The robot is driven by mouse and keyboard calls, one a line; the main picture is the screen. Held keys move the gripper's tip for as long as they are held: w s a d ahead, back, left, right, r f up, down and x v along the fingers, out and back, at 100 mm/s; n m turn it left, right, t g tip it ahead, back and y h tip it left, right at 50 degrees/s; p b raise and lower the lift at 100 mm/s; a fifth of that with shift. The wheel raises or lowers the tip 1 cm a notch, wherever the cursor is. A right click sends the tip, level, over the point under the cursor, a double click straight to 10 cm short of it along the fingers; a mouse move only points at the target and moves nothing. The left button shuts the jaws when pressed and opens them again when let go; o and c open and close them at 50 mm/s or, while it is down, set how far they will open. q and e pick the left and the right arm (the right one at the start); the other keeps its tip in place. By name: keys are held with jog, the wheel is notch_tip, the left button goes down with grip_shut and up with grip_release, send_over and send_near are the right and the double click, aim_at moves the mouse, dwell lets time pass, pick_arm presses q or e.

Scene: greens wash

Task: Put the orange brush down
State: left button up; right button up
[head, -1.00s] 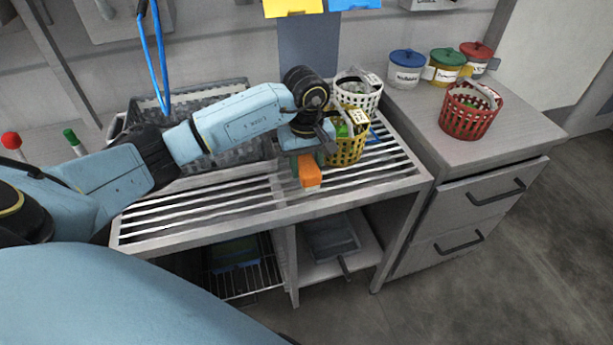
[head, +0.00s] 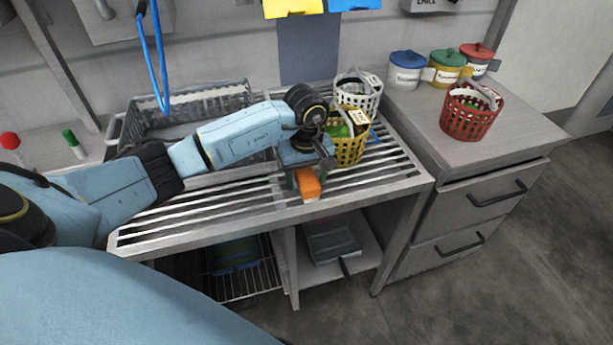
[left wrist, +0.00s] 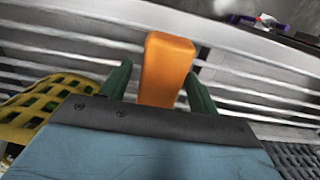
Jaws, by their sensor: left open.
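The orange brush (head: 308,184) is at the slatted steel rack's front part, below my left gripper. In the left wrist view the brush (left wrist: 166,68) lies between the two dark green fingers, with a gap showing on each side. My left gripper (head: 305,176) is open around the brush and points down at the rack (head: 215,207). The brush appears to rest on the slats, though its underside is hidden. My right gripper is not in view.
A yellow basket (head: 348,150) with greens stands close beside my left gripper, with a white basket (head: 359,93) behind it. A grey crate (head: 190,103) sits behind my arm. A red basket (head: 469,118) and lidded tubs (head: 406,72) stand on the right counter.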

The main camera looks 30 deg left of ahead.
aim_at(306, 174)
pick_arm(q)
jog(key=shift+r, duration=0.1)
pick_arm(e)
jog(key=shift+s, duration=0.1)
pick_arm(q)
jog(key=shift+r, duration=0.35)
notch_tip(306, 174, up, 12)
jog(key=p, duration=0.1)
jog(key=shift+f, duration=0.25)
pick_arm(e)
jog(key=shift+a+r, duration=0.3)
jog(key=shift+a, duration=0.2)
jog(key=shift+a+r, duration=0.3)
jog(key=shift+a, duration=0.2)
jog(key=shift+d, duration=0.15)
